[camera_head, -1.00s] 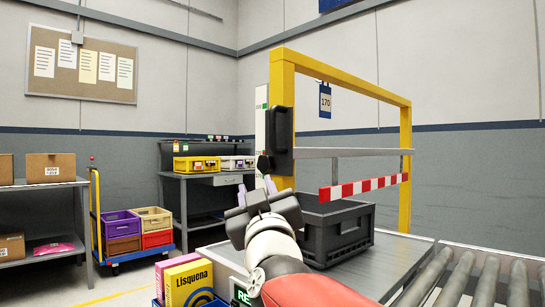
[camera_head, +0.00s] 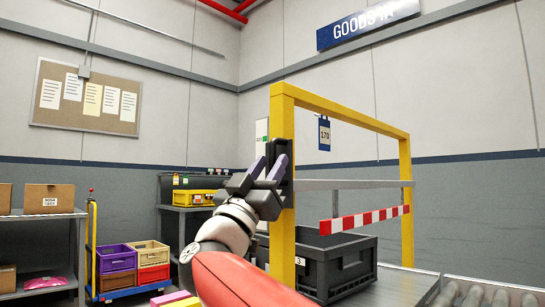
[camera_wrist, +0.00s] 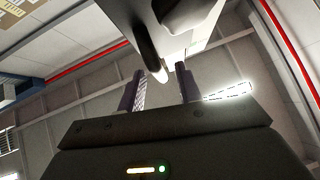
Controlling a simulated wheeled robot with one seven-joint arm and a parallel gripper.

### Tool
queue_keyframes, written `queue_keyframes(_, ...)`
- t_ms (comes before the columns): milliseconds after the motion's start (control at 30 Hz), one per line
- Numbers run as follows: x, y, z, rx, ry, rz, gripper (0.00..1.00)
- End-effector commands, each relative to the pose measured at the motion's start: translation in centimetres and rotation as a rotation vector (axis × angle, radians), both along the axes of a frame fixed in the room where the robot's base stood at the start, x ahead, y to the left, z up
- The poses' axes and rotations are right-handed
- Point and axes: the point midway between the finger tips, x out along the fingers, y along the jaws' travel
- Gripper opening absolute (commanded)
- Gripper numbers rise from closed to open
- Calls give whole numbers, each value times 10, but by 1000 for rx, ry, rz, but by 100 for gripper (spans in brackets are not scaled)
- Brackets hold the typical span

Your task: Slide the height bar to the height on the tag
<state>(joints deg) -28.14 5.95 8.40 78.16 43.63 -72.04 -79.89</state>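The yellow gauge frame (camera_head: 352,116) has a grey height bar (camera_head: 350,184) across it, with a red-and-white striped board (camera_head: 362,220) hanging below. A black slide block (camera_head: 285,150) joins the bar at the left post. A blue-edged tag (camera_head: 324,133) hanging from the top beam reads 170. A white scale strip (camera_head: 262,130) shows partly behind the post. My gripper (camera_head: 272,166) is in front of the slide block, fingers pointing up.
A dark grey crate (camera_head: 345,262) stands under the bar on a metal surface beside a roller conveyor (camera_head: 470,292). A trolley (camera_head: 115,285) with coloured crates and a shelf (camera_head: 40,217) with boxes stand at left. A workbench (camera_head: 185,214) is behind my arm.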

Motion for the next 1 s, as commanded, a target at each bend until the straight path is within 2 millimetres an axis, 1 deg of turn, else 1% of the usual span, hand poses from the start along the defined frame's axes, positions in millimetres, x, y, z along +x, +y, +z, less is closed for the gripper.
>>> queue_keyframes(33, 4, -3, 7, 1, 0, -1, 34)
queue_keyframes(133, 10, -6, 12, 1, 0, -1, 34)
queue_keyframes(467, 13, -8, 15, -1, 0, 1, 34)
queue_keyframes(567, 13, -8, 15, -1, 0, 1, 24)
queue_keyframes(733, 12, -8, 15, -1, 0, 2, 2)
queue_keyframes(767, 12, -8, 15, -1, 0, 2, 0)
queue_keyframes(1000, 12, -8, 15, -1, 0, 2, 0)
